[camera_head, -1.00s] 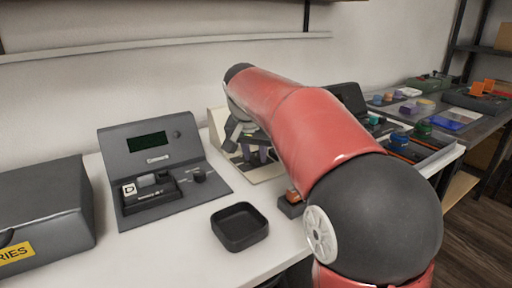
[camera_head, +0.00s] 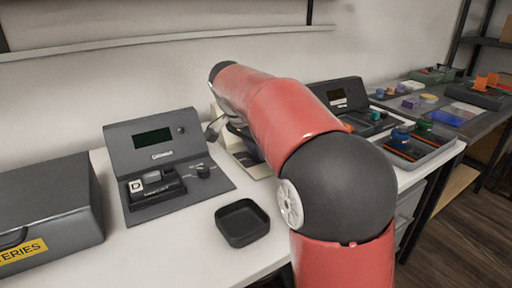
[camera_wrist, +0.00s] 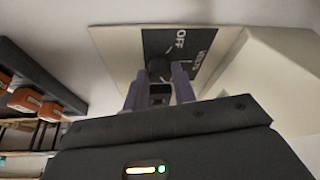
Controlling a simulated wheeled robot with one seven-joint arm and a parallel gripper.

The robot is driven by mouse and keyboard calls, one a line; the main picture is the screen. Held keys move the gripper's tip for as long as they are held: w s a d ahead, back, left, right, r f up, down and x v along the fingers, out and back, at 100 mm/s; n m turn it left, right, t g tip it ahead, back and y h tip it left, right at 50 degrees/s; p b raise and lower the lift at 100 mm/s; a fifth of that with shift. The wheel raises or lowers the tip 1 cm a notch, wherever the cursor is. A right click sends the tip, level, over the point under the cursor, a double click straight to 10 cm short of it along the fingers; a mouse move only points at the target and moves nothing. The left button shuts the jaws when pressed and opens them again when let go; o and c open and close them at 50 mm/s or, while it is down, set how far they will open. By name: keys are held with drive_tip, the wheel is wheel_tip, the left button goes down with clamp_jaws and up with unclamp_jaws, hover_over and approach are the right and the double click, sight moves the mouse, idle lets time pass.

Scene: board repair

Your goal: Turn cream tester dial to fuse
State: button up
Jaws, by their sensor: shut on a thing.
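The cream tester (camera_head: 262,170) stands on the white bench behind my red arm, which hides most of it in the head view. In the wrist view its cream face (camera_wrist: 112,42) carries a dark panel (camera_wrist: 205,42) with white lettering; "OFF" is readable, a second label is hard to read. A fuse label cannot be made out. The dark dial (camera_wrist: 158,66) sits at the panel's edge, between the fingertips of my gripper (camera_wrist: 160,88), which is shut on it. The fingers partly cover the dial, and its pointing direction is unclear.
A grey tester (camera_head: 155,140) stands to the left, with an empty black tray (camera_head: 242,222) in front. A dark battery box (camera_head: 45,210) is at far left. Another dark device (camera_head: 340,97) and a parts tray (camera_head: 430,150) lie to the right of my arm.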

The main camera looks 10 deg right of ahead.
drive_tip(key=o, duration=1)
drive_tip(key=v, duration=0.7)
drive_tip(key=shift+s+a+r+p, duration=0.1)
drive_tip(key=shift+r+p, duration=0.3)
